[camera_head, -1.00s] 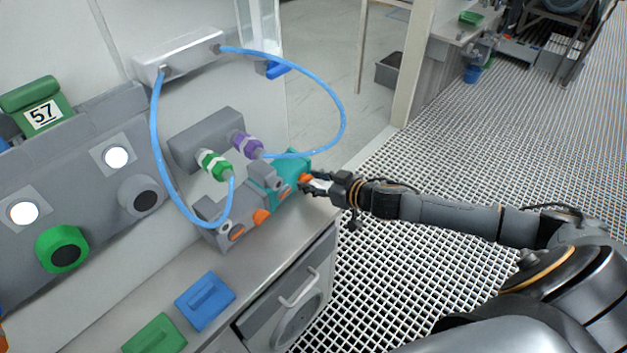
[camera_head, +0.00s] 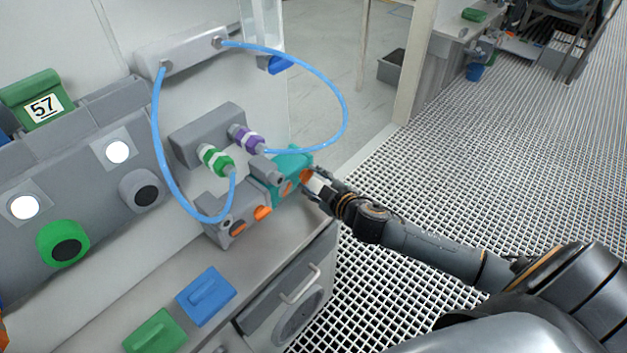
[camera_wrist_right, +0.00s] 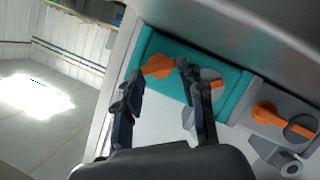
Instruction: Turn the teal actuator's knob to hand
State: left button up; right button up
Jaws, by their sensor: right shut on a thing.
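The teal actuator (camera_head: 291,161) stands at the far right end of the grey bench, beside similar grey units. Its orange knob (camera_head: 306,175) faces the bench's front edge. My right gripper (camera_head: 313,184) reaches it from the right and is shut on this knob. In the right wrist view the fingers (camera_wrist_right: 160,76) stand on either side of the orange knob (camera_wrist_right: 157,67), on the teal body (camera_wrist_right: 236,98). A second, smaller orange part (camera_wrist_right: 217,85) on a grey disc lies partly behind one finger. My left gripper is not in view.
A grey unit with an orange knob (camera_wrist_right: 266,115) adjoins the teal one. Blue hoses (camera_head: 343,110) loop above the bench from a wall box (camera_head: 180,48). Blue (camera_head: 206,296) and green (camera_head: 155,332) handled plates lie nearer. The grating floor (camera_head: 400,290) is open at right.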

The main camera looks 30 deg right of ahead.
jog(key=n+b, duration=0.1)
jog(key=f+n+t+h+b, duration=0.1)
jog(key=n+b, duration=0.1)
jog(key=shift+s+a, duration=0.1)
jog(key=shift+a, duration=0.1)
jog(key=shift+a+n+t+h+b, duration=0.1)
jog(key=shift+n+t+h+b, duration=0.5)
jog(key=shift+n+b, duration=1.25)
jog(key=shift+t, duration=0.3)
jog(key=o, duration=1.2)
jog(key=shift+c, duration=0.2)
jog(key=shift+s+f, duration=0.15)
